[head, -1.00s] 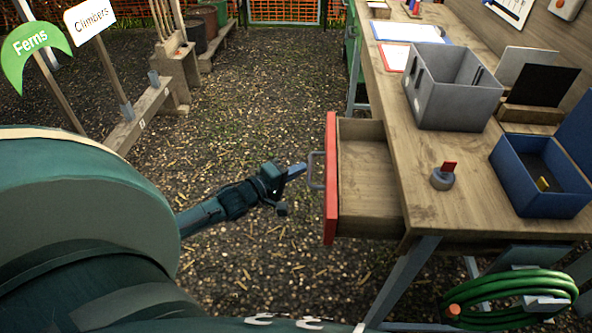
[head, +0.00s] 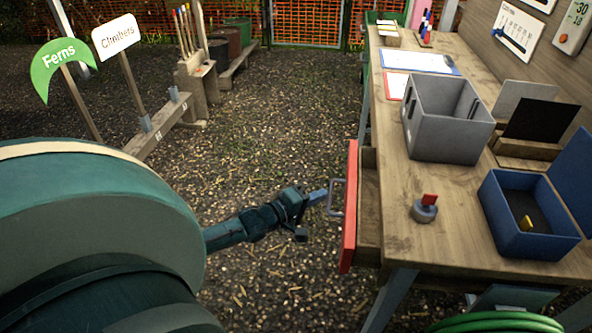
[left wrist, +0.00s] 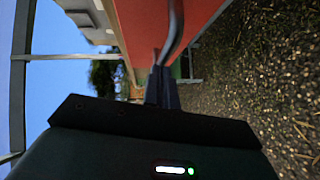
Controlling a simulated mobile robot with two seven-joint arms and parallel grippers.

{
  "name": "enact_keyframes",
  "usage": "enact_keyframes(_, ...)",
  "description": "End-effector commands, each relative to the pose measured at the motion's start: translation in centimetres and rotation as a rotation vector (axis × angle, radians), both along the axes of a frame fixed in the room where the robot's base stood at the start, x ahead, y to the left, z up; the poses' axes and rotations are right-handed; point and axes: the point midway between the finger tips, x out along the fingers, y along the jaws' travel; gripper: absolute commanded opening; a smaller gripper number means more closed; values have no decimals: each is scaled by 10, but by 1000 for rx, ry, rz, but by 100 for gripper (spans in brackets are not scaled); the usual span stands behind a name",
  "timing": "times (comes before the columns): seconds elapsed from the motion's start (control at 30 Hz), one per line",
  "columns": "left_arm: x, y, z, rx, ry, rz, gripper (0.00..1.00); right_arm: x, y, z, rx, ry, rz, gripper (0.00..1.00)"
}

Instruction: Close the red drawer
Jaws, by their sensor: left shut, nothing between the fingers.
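The red drawer (head: 349,206) is in the wooden workbench (head: 440,206). It stands slightly open, with a narrow strip of its wooden inside showing behind the red front. Its grey handle (head: 336,197) sticks out to the left. My left gripper (head: 322,194) is shut and empty, its tips at the handle; I cannot tell whether they touch the handle or the front. In the left wrist view the shut fingers (left wrist: 161,88) point at the red front (left wrist: 165,25), beside the handle (left wrist: 174,30). My right gripper is not in view.
On the bench stand a grey bin (head: 448,135), an open blue box (head: 530,240) and a small grey knob with a red tab (head: 424,208). A green hose (head: 497,323) is below. Plant signs (head: 117,36) stand at left. The gravel path (head: 260,130) is clear.

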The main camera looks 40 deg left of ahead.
Motion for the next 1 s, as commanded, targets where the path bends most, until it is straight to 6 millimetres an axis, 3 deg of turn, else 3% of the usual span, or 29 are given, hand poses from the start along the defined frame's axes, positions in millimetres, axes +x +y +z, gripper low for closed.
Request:
enact_keyframes(0.5,37,-61,0,-3,-1,-1,0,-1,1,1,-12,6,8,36)
enact_keyframes(1.0,43,-73,1,-4,-3,-4,0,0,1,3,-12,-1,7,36)
